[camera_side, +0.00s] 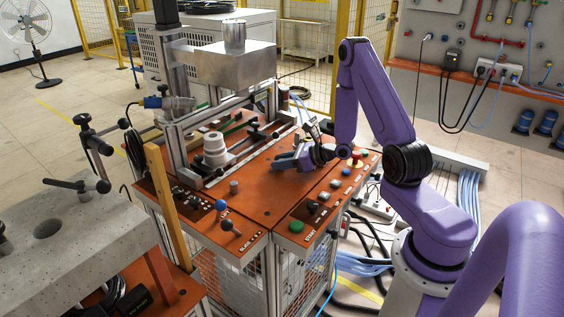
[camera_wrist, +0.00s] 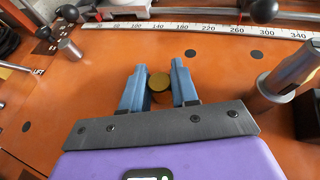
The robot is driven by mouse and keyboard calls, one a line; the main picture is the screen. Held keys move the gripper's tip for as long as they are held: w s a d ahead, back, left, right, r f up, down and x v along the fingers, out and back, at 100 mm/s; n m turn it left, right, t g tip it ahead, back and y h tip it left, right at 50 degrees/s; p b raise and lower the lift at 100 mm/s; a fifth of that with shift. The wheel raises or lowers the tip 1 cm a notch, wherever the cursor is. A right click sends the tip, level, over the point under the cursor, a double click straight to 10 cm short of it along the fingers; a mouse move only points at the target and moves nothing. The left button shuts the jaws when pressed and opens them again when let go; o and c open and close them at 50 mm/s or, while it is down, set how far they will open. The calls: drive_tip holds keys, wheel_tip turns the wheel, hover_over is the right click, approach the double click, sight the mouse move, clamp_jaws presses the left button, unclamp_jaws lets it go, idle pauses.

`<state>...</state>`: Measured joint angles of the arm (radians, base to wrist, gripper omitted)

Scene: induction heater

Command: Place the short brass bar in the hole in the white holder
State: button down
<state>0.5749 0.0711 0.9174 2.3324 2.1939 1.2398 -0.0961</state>
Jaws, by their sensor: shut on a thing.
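The short brass bar (camera_wrist: 159,82) shows as a round brass end between the two blue fingers of my gripper (camera_wrist: 158,68) in the wrist view. The fingers are shut on it. In the side view my gripper (camera_side: 285,160) is low over the orange table, and the bar cannot be made out there. The white holder (camera_side: 215,152) is a stepped round piece to the left of my gripper in the side view, under the metal press head. Its hole is not clearly seen, and the holder is out of the wrist view.
A metal block (camera_side: 232,66) overhangs the holder on an upright frame. A small grey cylinder (camera_side: 234,186) stands on the orange table (camera_side: 262,200), also in the wrist view (camera_wrist: 69,49). A ruler strip (camera_wrist: 200,28) runs along the table. A grey post (camera_wrist: 262,95) stands right of my fingers.

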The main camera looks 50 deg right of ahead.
drive_tip(key=shift+f, duration=0.15)
drive_tip(key=c, duration=0.9)
unclamp_jaws()
drive_tip(key=shift+o, duration=0.2)
drive_tip(key=shift+s+r, duration=0.1)
drive_tip(key=shift+r, duration=0.15)
drive_tip(key=v, duration=1.1)
drive_tip(key=shift+s+d+r, duration=0.1)
drive_tip(key=shift+s+d, duration=0.05)
drive_tip(key=shift+s, duration=0.15)
